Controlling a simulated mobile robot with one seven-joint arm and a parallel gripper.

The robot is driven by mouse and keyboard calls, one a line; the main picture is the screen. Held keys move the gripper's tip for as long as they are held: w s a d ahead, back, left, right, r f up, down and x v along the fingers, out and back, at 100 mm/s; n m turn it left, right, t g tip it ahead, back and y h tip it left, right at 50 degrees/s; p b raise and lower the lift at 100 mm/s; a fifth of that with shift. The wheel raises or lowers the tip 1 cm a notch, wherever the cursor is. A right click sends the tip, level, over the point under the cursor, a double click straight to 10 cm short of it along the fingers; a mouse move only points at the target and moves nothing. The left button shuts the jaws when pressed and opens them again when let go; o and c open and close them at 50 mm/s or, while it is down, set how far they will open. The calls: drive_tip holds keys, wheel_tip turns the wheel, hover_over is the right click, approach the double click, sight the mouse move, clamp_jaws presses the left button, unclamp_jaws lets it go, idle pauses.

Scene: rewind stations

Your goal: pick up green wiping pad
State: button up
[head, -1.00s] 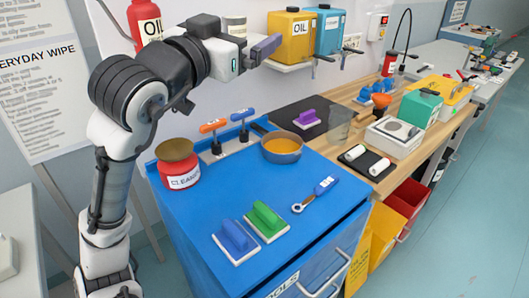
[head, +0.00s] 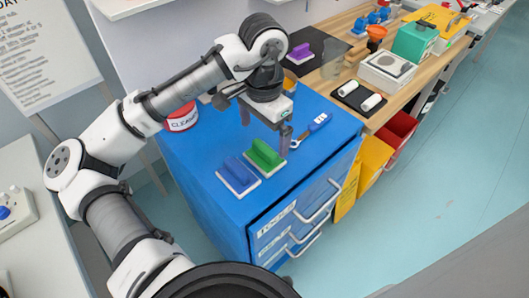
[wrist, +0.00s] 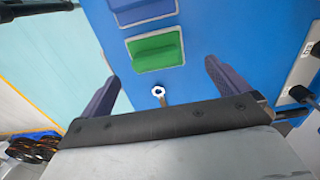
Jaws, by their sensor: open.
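The green wiping pad (head: 265,155) lies on the blue cabinet top (head: 225,137), with a green grip on a pale base. It also shows in the wrist view (wrist: 156,49), ahead of and between the fingers. The similar blue pad (head: 239,175) lies just to its left. My gripper (head: 266,127) is open and empty, pointing down above the cabinet, a little behind the green pad in the head view. In the wrist view my gripper's fingers (wrist: 161,76) are spread apart with nothing between them touching.
A red cleaner jar (head: 182,120) stands at the back left. The cabinet's front edge lies close to the pads.

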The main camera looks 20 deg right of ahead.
sight(265, 146)
drive_tip(key=shift+s+f+p, duration=0.2)
drive_tip(key=shift+f+p, duration=0.2)
drive_tip(key=shift+f, duration=1.15)
drive_tip(key=shift+s+f+p, duration=0.15)
drive_tip(key=shift+f+p, duration=0.2)
drive_tip(key=shift+f, duration=1.2)
drive_tip(key=shift+c, duration=0.3)
drive_tip(key=c, duration=0.8)
drive_tip(key=shift+c, duration=0.3)
drive_tip(key=shift+r, duration=0.15)
